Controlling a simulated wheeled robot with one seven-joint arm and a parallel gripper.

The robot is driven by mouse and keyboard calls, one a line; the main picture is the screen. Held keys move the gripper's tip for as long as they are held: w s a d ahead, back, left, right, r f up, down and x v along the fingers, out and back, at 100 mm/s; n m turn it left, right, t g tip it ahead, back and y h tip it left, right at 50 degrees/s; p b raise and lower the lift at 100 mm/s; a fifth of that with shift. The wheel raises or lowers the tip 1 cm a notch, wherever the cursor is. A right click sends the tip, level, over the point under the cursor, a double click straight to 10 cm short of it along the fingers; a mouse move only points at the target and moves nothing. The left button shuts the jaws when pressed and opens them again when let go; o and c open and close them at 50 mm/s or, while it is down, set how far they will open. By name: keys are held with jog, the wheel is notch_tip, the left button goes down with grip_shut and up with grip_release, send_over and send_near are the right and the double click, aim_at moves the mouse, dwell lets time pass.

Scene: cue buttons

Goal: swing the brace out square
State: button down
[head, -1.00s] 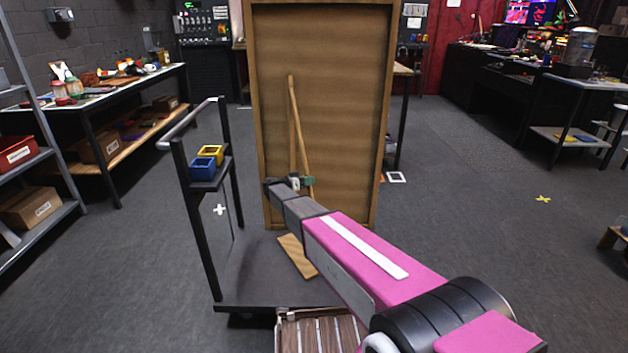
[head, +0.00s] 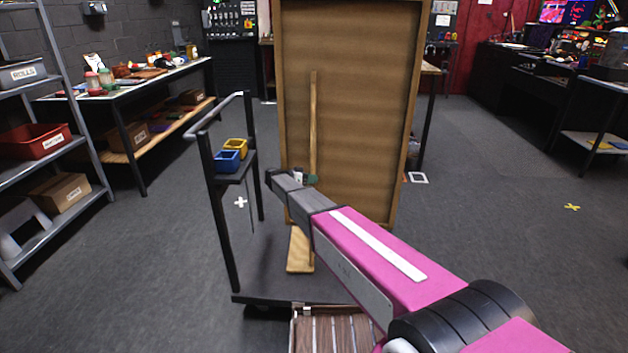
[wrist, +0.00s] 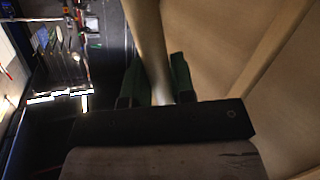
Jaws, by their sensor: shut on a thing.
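The brace (head: 313,125) is a thin pale wooden strip. It stands nearly upright in front of the brown back of a tall wood-framed panel (head: 365,90). My gripper (head: 309,179), with green fingertips, is shut on the lower part of the brace. In the wrist view the brace (wrist: 150,40) runs between the two green fingers (wrist: 155,85), and the panel's boards (wrist: 225,50) fill the right side. My arm hides part of the panel's lower edge. I cannot tell the brace's exact angle to the panel.
A dark trolley frame (head: 225,225) with blue (head: 228,161) and yellow (head: 235,148) bins stands close left of my gripper. A short wooden board (head: 300,250) shows below my arm. Shelving (head: 75,170) is at far left. Open floor lies to the right (head: 480,220).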

jog(key=shift+w+a, duration=0.2)
jog(key=c, duration=1)
grip_release()
jog(key=v, duration=1)
jog(key=shift+s+a, duration=0.2)
jog(key=shift+a, duration=0.1)
